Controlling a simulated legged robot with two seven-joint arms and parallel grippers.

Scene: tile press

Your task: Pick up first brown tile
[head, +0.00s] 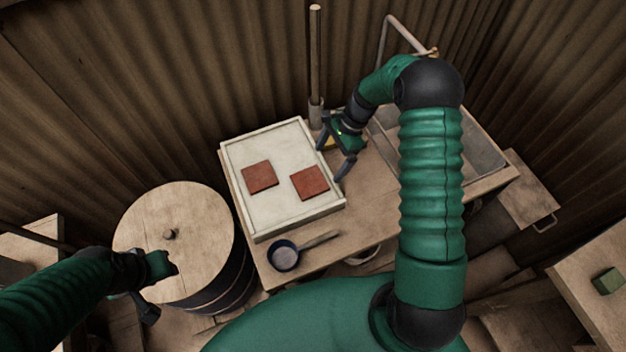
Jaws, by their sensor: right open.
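Two flat square brown tiles lie on a pale tray with a raised rim (229,172). The left brown tile (260,177) lies near the tray's middle. The right brown tile (310,183) lies near its right side. My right gripper (331,165) is open and empty, with its fingers by the tray's right edge, above and to the right of the right tile. My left gripper (147,312) is at the lower left, in front of the barrel and far from the tiles; its finger state is unclear.
The tray stands on a wooden bench (375,187). A small dark pan (284,256) lies in front of the tray. A metal sink (480,150) is at the right, and a wooden-lidded barrel (180,215) stands at the left. A green block (608,281) sits far right.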

